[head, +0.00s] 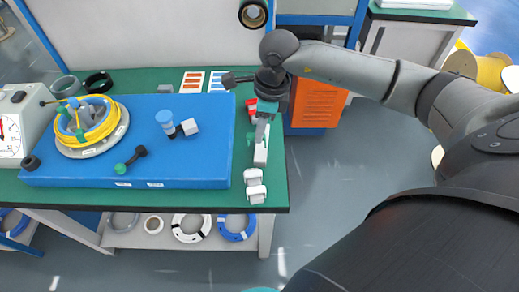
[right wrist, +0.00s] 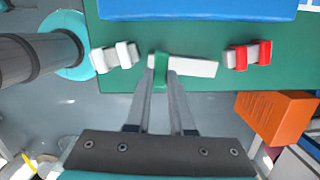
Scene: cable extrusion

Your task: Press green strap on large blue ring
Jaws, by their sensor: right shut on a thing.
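My right gripper (right wrist: 161,75) is shut on the green strap (right wrist: 160,78), a small green band between its fingertips in the right wrist view. A white piece (right wrist: 195,67) extends to the right of the strap; I cannot tell whether they are joined. In the head view my right gripper (head: 260,160) points down over the right end of the green table. A blue ring (head: 237,232) lies on the lower shelf, well below the gripper and apart from it; I cannot tell whether it is the large blue ring. My left gripper is not in view.
White straps (head: 254,185) and a red strap (right wrist: 237,57) lie along the table edge. A yellow coil (head: 112,122) sits on a turntable on the blue board (head: 85,175).

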